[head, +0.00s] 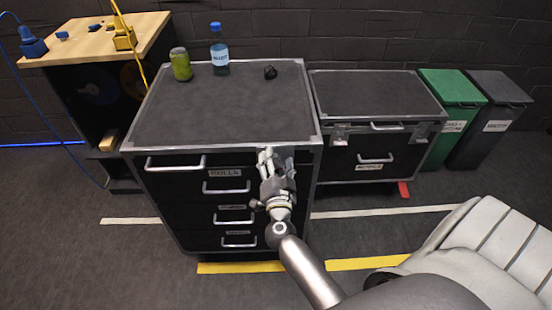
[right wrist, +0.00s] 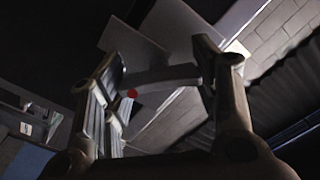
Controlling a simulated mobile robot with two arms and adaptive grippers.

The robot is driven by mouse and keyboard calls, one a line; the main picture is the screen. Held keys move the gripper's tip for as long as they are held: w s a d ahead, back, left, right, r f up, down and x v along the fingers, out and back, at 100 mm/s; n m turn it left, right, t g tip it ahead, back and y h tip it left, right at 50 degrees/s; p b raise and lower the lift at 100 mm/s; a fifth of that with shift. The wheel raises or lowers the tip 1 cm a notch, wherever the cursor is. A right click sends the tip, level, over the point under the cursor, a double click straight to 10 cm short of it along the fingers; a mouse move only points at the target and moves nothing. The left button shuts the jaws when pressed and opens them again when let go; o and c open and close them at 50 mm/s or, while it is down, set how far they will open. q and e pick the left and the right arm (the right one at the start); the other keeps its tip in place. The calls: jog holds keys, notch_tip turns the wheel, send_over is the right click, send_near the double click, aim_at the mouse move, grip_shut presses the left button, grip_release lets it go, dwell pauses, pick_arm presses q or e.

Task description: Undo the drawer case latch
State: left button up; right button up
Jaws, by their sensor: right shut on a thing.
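The black drawer case (head: 225,115) stands in the middle of the head view, with silver edges and several drawers with silver handles; the top drawer label reads "ROLLS". A metal latch (head: 289,160) shows at the right of its front, just below the top edge, partly covered by my gripper. My right gripper (head: 268,160) is at this latch, fingers up, shut on it. In the right wrist view a grey bar-like part (right wrist: 160,78) lies between the fingers (right wrist: 160,95), with a red dot near the left finger. My left gripper is out of view.
A second latched case (head: 372,155) adjoins at right, then green (head: 452,110) and dark bins (head: 495,115). A wooden-topped cart (head: 95,45) is left.

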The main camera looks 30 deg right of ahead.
jog(key=m, duration=0.4)
jog(key=shift+f+m, duration=0.1)
jog(key=shift+m, duration=0.2)
jog(key=m, duration=0.4)
jog(key=shift+m, duration=0.4)
jog(key=o, duration=1)
jog(key=shift+o, duration=0.2)
